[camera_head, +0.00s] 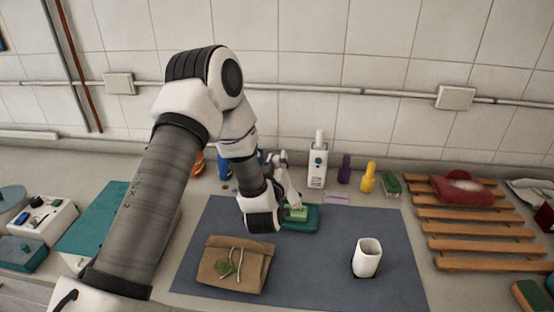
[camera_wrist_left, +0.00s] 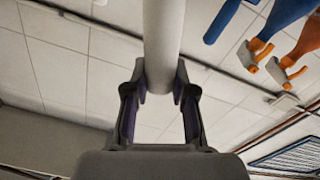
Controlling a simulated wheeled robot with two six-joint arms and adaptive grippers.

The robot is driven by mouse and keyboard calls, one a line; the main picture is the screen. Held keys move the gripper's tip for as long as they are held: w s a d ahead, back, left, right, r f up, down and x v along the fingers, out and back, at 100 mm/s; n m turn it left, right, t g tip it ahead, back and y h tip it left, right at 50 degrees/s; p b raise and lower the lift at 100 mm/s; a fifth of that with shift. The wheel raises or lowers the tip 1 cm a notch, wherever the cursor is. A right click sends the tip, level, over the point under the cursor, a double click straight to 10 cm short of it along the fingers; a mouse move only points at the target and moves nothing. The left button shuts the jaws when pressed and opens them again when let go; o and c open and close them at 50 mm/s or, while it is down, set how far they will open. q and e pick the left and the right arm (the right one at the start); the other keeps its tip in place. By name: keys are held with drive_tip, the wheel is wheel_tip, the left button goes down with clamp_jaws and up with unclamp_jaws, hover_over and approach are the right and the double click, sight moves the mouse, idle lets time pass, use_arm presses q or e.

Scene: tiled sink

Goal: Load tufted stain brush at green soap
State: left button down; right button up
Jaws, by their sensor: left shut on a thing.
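My left gripper (camera_head: 281,181) is shut on a pale, rod-like handle, which fits the stain brush; the handle (camera_wrist_left: 163,38) runs up between the fingertips (camera_wrist_left: 160,88) in the left wrist view. In the head view the gripper is just above and behind the green soap (camera_head: 297,214). The soap lies in a teal dish (camera_head: 308,225) on the dark mat. The brush's tufts are hard to make out, and I cannot tell whether they touch the soap. My right gripper is not in view.
A brown pouch (camera_head: 235,265) and a white cup (camera_head: 366,257) stand on the dark mat (camera_head: 310,270). A white bottle (camera_head: 317,165), a purple bottle (camera_head: 344,168) and a yellow bottle (camera_head: 369,181) stand behind. A wooden rack (camera_head: 470,230) is right. The mat between pouch and cup is clear.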

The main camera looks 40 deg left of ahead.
use_arm(q)
drive_tip(key=shift+r, duration=0.1)
drive_tip(key=shift+w+a+f, duration=0.15)
drive_tip(key=shift+f, duration=0.1)
idle(0.3)
drive_tip(key=shift+f, duration=0.2)
drive_tip(key=shift+f+b, duration=0.3)
drive_tip(key=shift+b, duration=0.3)
idle(1.1)
